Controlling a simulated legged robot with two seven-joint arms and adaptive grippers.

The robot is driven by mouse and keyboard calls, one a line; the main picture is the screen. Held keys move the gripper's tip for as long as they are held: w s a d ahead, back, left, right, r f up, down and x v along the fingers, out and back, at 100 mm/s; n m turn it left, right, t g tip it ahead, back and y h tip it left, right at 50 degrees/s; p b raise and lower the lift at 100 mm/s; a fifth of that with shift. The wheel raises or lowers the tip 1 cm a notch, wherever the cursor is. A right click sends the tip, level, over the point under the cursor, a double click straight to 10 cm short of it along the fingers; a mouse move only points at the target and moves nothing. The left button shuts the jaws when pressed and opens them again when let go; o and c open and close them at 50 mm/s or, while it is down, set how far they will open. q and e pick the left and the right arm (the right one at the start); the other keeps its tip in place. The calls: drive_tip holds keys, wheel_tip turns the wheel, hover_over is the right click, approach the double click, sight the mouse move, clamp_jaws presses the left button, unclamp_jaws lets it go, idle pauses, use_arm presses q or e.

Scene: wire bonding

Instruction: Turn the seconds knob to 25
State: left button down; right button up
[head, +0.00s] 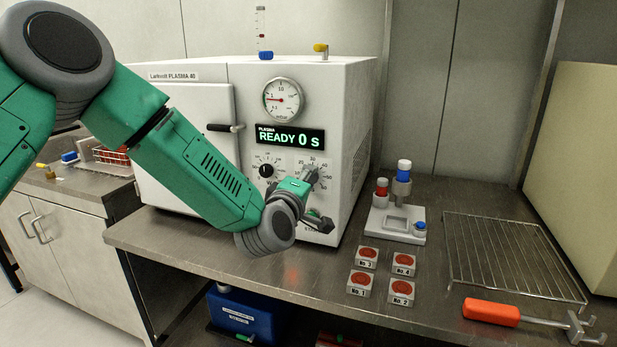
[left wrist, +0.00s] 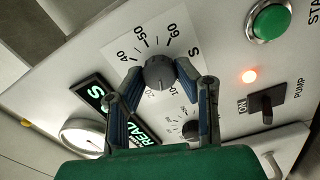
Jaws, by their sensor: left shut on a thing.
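The seconds knob is a dark round knob (left wrist: 158,74) on a white dial plate (left wrist: 128,48) marked in tens up to 60. My left gripper (head: 308,179) reaches the dial on the front of the white plasma machine (head: 348,110). In the left wrist view its two fingers (left wrist: 159,70) are shut on the knob from both sides. The fingers and palm hide the low numbers in part, and I cannot tell the knob's exact setting. The display (head: 290,137) reads READY 0 s. My right gripper is not in view.
A second, smaller knob (head: 266,170) sits left of the seconds dial. A green start button (left wrist: 271,21), a lit orange lamp (left wrist: 249,76) and a pump switch (left wrist: 266,103) are nearby. Numbered red-topped blocks (head: 360,283), a wire rack (head: 510,255) and an orange-handled tool (head: 491,311) lie right.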

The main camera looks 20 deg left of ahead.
use_arm(q)
drive_tip(key=m, duration=0.3)
drive_tip(key=m+p, duration=0.1)
drive_tip(key=shift+s+f+m, duration=0.15)
drive_tip(key=shift+f+m, duration=0.15)
drive_tip(key=shift+m, duration=0.1)
drive_tip(key=m+p, duration=0.1)
drive_tip(key=m, duration=0.3)
drive_tip(key=shift+d+f, duration=0.1)
drive_tip(key=shift+m, duration=0.3)
drive_tip(key=c, duration=1.4)
unclamp_jaws()
drive_tip(key=shift+c, duration=0.2)
drive_tip(key=shift+o, duration=1.2)
drive_tip(key=shift+r, duration=0.25)
